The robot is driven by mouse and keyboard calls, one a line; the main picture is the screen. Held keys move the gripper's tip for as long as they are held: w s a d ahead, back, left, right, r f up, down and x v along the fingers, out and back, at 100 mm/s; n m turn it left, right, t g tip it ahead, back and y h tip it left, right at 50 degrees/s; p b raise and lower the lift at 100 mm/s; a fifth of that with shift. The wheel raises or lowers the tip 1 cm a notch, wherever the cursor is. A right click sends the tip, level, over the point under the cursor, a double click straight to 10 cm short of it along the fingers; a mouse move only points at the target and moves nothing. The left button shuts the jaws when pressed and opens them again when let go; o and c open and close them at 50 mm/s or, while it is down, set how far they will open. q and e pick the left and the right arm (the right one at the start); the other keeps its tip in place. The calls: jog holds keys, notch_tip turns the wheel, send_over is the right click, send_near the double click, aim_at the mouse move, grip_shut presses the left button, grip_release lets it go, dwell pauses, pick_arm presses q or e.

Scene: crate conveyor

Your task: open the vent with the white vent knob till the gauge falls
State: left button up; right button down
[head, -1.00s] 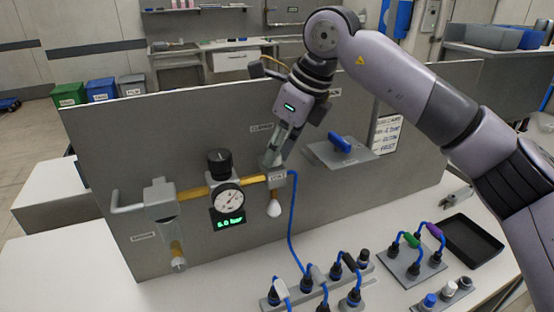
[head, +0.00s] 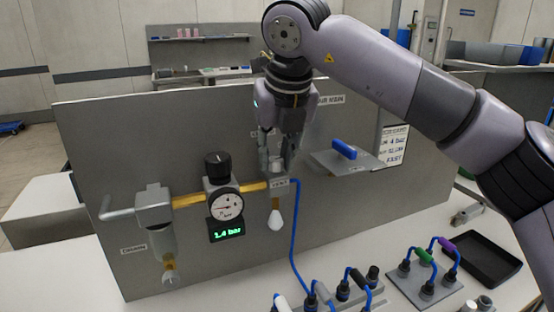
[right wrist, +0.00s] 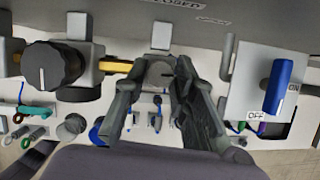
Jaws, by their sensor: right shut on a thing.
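My right gripper (head: 276,170) comes down from above and is shut on the knob. In the right wrist view the round top of the knob (right wrist: 160,73) lies between the two fingers, which partly cover it. The pressure gauge (head: 226,204) is left of the vent, and the green display (head: 227,230) below it reads 1.4 bar. My left gripper is not in view.
A black regulator knob (head: 217,165) stands above the gauge. A blue lever (head: 344,149) on a grey plate is close to the right of my gripper. A blue hose (head: 293,235) runs down from the vent block to the table. A black tray (head: 481,258) lies at the right.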

jog(key=shift+m, duration=0.5)
jog(key=c, duration=1.3)
grip_release()
jog(key=shift+r, duration=0.1)
jog(key=v, duration=1.1)
jog(key=shift+s+r, duration=0.3)
jog(key=shift+r, duration=0.05)
jog(key=shift+a, duration=0.1)
